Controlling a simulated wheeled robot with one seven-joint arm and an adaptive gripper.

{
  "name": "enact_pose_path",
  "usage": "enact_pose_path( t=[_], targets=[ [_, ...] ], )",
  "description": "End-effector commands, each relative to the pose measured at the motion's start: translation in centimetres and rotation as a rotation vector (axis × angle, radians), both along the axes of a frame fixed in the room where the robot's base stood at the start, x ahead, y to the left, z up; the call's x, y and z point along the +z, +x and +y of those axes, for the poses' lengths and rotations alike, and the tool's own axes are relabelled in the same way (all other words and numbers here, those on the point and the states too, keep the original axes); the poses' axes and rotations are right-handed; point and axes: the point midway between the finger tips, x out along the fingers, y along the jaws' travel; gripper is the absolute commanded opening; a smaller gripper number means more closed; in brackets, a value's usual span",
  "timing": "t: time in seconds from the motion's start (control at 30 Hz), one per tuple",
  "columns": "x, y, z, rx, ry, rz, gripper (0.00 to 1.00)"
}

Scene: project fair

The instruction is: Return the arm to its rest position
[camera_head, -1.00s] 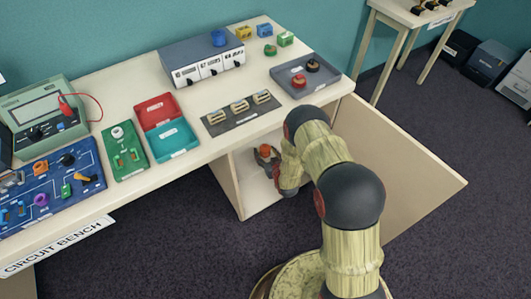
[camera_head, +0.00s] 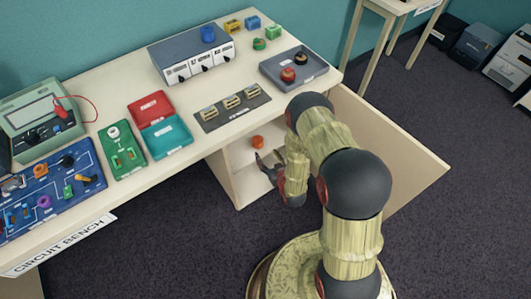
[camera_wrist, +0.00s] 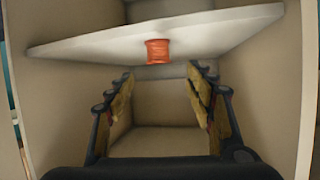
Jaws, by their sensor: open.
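My gripper (camera_head: 267,168) is at the open front of the cabinet under the bench, beside an orange spool-like piece (camera_head: 257,142). In the wrist view my gripper (camera_wrist: 160,85) has its two fingers spread wide with nothing between them. The orange piece (camera_wrist: 158,50) sits on a white shelf (camera_wrist: 225,35) inside the cabinet, beyond and above the fingertips in that view. My arm reaches from the base at the bottom of the head view up to the cabinet.
The cabinet door (camera_head: 385,145) stands open to the right of my arm. Dark floor (camera_head: 160,240) is clear in front.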

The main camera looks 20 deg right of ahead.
Motion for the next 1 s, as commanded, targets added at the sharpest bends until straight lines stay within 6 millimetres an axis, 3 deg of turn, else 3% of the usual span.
enact_pose_path(
  t=[0.5, 0.67, 0.73, 0.87, 1.0],
  targets=[
    [-0.1, -0.1, 0.0, 0.0, 0.0, 0.003, 0.54],
    [-2.5, -1.2, -0.1, 0.002, -0.01, 0.102, 0.54],
    [-5.0, -3.1, -0.2, 0.001, -0.019, 0.212, 0.54],
    [-9.8, -9.0, -0.6, -0.007, -0.037, 0.492, 0.54],
    [-9.6, -12.5, -1.5, -0.022, -0.06, 0.727, 0.54]
  ],
)
